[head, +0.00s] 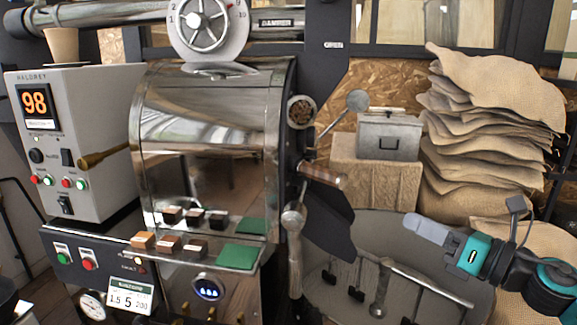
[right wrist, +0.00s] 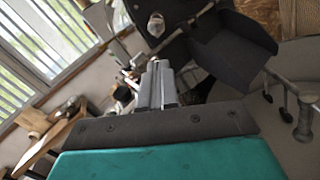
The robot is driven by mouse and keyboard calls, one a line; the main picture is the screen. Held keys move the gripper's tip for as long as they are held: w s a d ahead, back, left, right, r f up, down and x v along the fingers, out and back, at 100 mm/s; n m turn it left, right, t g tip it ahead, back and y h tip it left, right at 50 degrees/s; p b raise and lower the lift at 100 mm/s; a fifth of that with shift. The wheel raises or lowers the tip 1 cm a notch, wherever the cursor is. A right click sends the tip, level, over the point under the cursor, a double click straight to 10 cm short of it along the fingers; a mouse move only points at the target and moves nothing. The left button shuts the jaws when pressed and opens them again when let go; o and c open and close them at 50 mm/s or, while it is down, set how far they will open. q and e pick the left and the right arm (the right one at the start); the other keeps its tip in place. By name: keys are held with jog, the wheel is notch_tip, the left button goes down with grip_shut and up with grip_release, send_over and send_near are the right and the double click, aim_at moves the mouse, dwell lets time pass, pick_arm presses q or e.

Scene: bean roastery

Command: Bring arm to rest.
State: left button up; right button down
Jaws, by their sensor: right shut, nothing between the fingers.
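My right gripper (head: 418,225) is in the head view at the lower right, with grey fingers and a teal body. Its fingers are shut and empty, pointing left over the round cooling tray (head: 350,222). The right wrist view also shows its closed fingers (right wrist: 156,84) with nothing between them. My right arm comes in from the right edge of the head view. My left gripper is not in view.
The shiny roaster drum (head: 210,130) stands left of the gripper, with a wooden-handled lever (head: 320,177) on its front. A stack of burlap sacks (head: 490,120) rises behind the gripper. A metal box (head: 390,135) sits on a wooden block (head: 375,185).

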jog(key=s+a+f+m+t+h+p, duration=0.1)
jog(key=s+f+m+h, duration=0.25)
jog(key=f+m, duration=0.7)
jog(key=s+a+f+m+t+h+p, duration=0.1)
jog(key=s+a+f+m+h, duration=0.2)
jog(key=f+m, duration=0.8)
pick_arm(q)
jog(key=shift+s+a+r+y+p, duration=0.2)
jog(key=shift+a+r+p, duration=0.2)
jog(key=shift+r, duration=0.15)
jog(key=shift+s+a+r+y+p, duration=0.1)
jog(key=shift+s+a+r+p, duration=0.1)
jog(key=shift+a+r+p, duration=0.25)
pick_arm(e)
jog(key=s+a+f+m+g+h, duration=0.1)
jog(key=s+f+m+g, duration=0.1)
jog(key=s+f+m, duration=0.2)
jog(key=s+a+f+m+g+h, duration=0.2)
jog(key=s+f+m, duration=0.3)
jog(key=s+m, duration=0.3)
jog(key=m+g, duration=0.1)
jog(key=m, duration=0.2)
jog(key=shift+s+a+g, duration=0.3)
jog(key=shift+s, duration=0.1)
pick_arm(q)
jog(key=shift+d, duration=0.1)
pick_arm(e)
jog(key=shift+m+h, duration=0.25)
